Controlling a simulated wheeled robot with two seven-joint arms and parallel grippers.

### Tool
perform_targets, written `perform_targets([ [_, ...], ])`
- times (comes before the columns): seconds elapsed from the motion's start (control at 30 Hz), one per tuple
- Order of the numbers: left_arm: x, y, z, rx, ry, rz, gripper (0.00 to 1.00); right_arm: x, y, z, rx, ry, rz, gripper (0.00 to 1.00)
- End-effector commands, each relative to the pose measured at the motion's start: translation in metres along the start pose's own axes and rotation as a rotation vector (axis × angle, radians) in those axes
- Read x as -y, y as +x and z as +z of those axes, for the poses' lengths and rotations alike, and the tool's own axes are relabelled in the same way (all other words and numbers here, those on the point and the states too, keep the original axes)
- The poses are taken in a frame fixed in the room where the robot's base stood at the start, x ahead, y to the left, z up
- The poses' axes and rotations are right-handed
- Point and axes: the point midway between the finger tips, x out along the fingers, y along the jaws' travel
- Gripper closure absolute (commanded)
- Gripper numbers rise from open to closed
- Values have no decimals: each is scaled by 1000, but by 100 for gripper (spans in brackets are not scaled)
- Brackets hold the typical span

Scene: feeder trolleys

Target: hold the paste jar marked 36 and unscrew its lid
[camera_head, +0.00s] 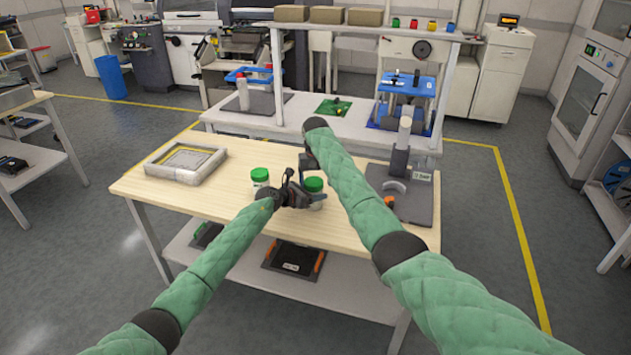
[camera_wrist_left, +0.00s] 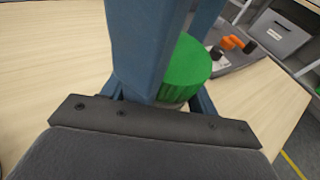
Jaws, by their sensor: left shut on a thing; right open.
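Two white jars with green lids stand on the wooden table (camera_head: 222,205). My left gripper (camera_head: 312,199) is shut around the right jar (camera_head: 314,186), low on its body; the jar looks upright. In the left wrist view its green lid (camera_wrist_left: 186,68) shows behind the blue-grey fingers, and the body is mostly hidden. The left jar (camera_head: 260,177) stands free just left of my left gripper. No number is readable on either jar. My right gripper (camera_head: 308,163) is open and empty, just behind and above the held jar, apart from its lid.
A dark fixture board (camera_head: 415,206) with an upright cylinder, a grey cradle and an orange part fills the right end. The table's front left is clear. A white bench stands behind.

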Motion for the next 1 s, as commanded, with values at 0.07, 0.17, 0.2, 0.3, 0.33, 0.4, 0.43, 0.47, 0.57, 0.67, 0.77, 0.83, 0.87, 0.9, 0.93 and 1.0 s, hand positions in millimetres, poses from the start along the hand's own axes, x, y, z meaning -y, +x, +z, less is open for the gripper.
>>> perform_targets([
  [0.07,3,2,0,0,0,-4,100,4,0,0,0,-4,-3,15],
  [0.17,4,2,0,0,1,-5,100,5,0,0,0,-4,-4,15],
  [0.2,4,3,0,0,1,-6,100,5,0,0,0,-4,-4,15],
  [0.3,5,3,0,0,1,-7,100,6,0,0,0,-5,-5,15],
  [0.33,5,3,0,0,1,-7,100,6,0,0,0,-5,-5,15],
  [0.4,6,3,0,0,1,-7,100,6,0,0,-1,-5,-5,15],
  [0.43,6,3,0,0,1,-8,100,6,0,0,-1,-5,-5,15],
  [0.47,6,4,1,0,1,-8,100,6,0,0,-1,-5,-5,15],
  [0.57,6,4,1,0,1,-8,100,7,-2,0,-1,-6,-6,15],
  [0.67,6,4,1,0,1,-9,100,7,-8,0,-3,-6,-6,15],
  [0.77,6,4,0,-1,0,-9,100,8,-20,0,-3,-7,-7,15],
  [0.83,6,4,-2,-2,0,-8,100,8,-30,0,-6,-8,-8,15],
  [0.87,6,4,-3,-3,-1,-8,100,9,-34,-1,-7,-9,-8,15],
  [0.9,6,4,-4,-5,-2,-8,100,10,-40,-1,-7,-10,-8,15],
  [0.93,6,4,-6,-7,-3,-7,100,10,-44,-1,-7,-11,-9,15],
  [1.0,6,4,-9,-10,-4,-7,100,10,-52,-1,-8,-11,-9,15],
])
